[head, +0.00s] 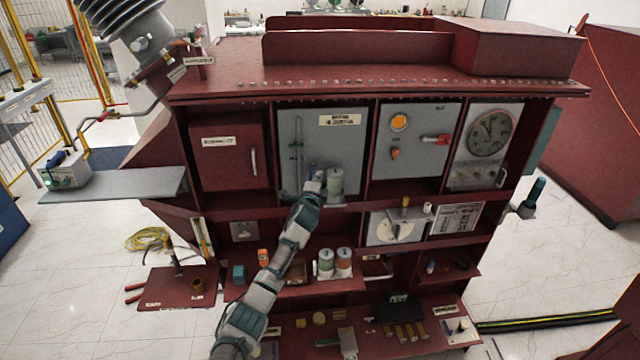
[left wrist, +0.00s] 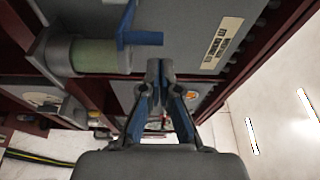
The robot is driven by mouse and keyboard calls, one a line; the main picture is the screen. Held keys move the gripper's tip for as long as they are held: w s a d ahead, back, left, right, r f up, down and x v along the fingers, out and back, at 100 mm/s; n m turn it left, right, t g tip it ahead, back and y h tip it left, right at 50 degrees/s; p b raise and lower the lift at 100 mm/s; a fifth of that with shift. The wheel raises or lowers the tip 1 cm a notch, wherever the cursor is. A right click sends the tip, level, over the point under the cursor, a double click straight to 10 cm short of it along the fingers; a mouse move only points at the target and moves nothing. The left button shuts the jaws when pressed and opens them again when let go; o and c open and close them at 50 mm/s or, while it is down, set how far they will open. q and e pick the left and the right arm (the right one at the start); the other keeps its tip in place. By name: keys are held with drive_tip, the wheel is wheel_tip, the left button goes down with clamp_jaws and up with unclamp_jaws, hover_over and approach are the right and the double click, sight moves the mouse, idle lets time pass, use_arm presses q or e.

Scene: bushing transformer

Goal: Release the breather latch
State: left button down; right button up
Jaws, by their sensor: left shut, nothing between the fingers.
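The breather is a canister with a pale green body (head: 336,182) on the grey panel of the second upper compartment. In the left wrist view its green cylinder (left wrist: 95,55) lies at the upper left between grey end caps. A blue lever (left wrist: 141,38), which looks like the latch, sticks out beside the canister. A small blue part also shows left of the canister in the head view (head: 311,171). My left gripper (left wrist: 160,68) is shut and empty, its tips close to the blue lever. Whether they touch it is unclear. My right gripper is out of view.
A red door with a handle (head: 254,160) is on the left, and a panel with an orange lamp (head: 399,122) on the right. Two grey canisters (head: 334,263) stand on the shelf below. A grey side shelf (head: 115,184) juts out left.

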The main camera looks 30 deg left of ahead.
use_arm(q)
drive_tip(key=v, duration=1.2)
drive_tip(key=shift+d, duration=0.4)
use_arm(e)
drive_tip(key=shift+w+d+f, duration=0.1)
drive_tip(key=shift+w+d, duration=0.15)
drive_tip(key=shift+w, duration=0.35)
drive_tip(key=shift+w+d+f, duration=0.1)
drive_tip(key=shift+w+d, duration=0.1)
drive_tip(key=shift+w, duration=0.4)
